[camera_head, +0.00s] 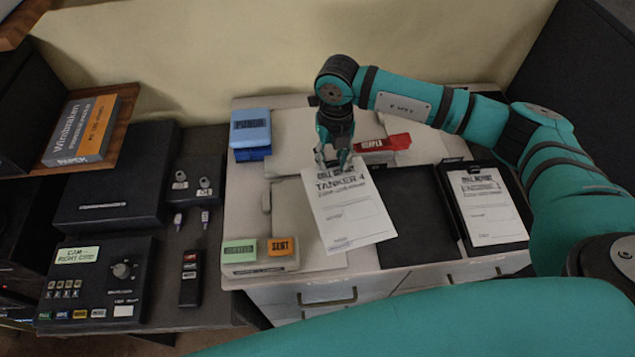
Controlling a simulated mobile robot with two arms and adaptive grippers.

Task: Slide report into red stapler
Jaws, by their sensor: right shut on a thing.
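The report, a white sheet headed "TANKER 4" (346,213), hangs tilted over the middle of the desk. My right gripper (333,160) is shut on its top edge. The red stapler (385,143) lies on the desk just behind and to the right of the gripper, and its near side is partly hidden by the gripper and the sheet. The sheet's top edge is near the stapler but appears apart from it; I cannot tell the exact gap. My left gripper is not in view.
A blue punch (250,133) stands at the desk's back left. A grey unit with green and orange labels (262,250) is at the front left. An empty black clipboard (419,215) and another with a sheet (487,207) lie right. Dark consoles (115,180) fill the left side.

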